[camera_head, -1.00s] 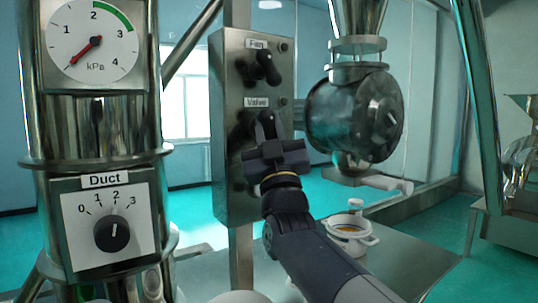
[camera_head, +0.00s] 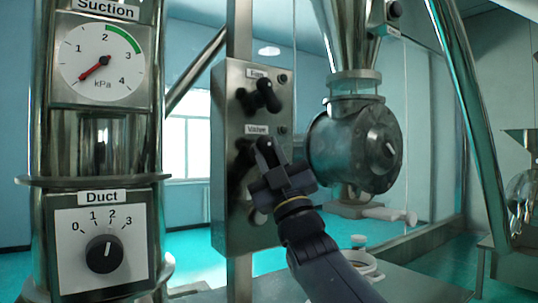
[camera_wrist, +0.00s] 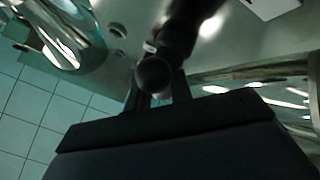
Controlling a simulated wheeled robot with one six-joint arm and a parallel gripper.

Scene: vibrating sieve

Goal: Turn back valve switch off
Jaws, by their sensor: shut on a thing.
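The Valve switch (camera_head: 266,152) is a black lever knob on the steel control panel (camera_head: 228,190), under the label "Valve". Its handle leans with its top toward the upper left in the head view. My gripper (camera_head: 276,172) is shut on this handle from the front and is rolled to a slant. In the wrist view the handle's rounded dark end (camera_wrist: 155,75) sits between my two fingers (camera_wrist: 158,92). The switch's base is partly hidden by the handle and gripper.
The black Fan switch (camera_head: 266,97) is just above on the same panel. A round steel valve housing (camera_head: 355,150) stands close at the right. The Duct dial (camera_head: 104,253) and suction gauge (camera_head: 102,62) are on the column at left. A white pot (camera_head: 362,262) is low behind my arm.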

